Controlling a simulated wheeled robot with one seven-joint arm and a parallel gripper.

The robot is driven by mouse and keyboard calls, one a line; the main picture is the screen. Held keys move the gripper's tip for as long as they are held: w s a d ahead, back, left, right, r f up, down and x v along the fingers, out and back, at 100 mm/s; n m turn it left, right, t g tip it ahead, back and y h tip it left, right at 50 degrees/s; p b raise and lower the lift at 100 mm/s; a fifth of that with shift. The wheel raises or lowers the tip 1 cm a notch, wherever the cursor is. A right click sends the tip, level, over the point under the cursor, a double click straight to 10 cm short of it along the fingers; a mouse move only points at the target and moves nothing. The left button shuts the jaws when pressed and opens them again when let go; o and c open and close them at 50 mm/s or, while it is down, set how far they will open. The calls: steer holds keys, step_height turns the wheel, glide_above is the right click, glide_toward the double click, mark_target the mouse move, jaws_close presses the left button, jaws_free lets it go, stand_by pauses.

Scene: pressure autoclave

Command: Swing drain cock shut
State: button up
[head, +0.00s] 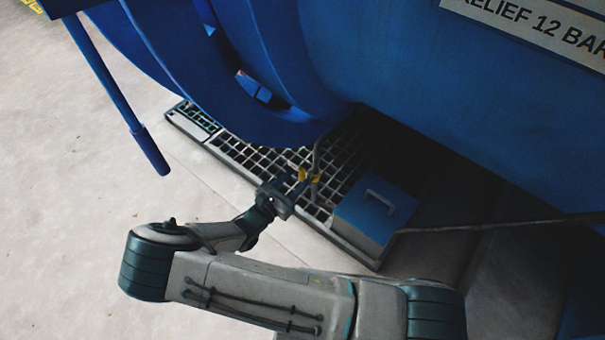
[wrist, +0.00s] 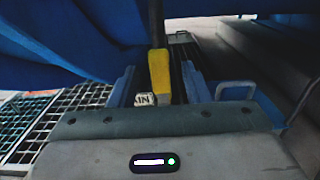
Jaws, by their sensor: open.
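The drain cock shows as a yellow lever (wrist: 160,72) on a dark vertical pipe (wrist: 156,25) in the wrist view. In the head view the small yellow lever (head: 303,174) is at the lower end of the thin pipe (head: 317,155) under the blue vessel. My gripper (head: 294,186) is open at the lever. In the wrist view the lever appears between the two blue fingers of my gripper (wrist: 158,80), nearer the right one; I cannot tell whether they touch. A white tag (wrist: 143,100) with partly hidden lettering is beside the lever's lower end.
The blue vessel (head: 400,80) hangs low overhead. A floor grating (head: 250,155) lies below. A blue box (head: 372,215) with a handle stands right of my gripper. A blue bar (head: 120,90) slants down at the left. Open floor (head: 70,200) is at the left.

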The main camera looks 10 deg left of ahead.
mark_target(301, 174)
steer(key=shift+b+x, duration=0.4)
steer(key=shift+x, duration=1.75)
jaws_close()
steer(key=shift+a, duration=0.1)
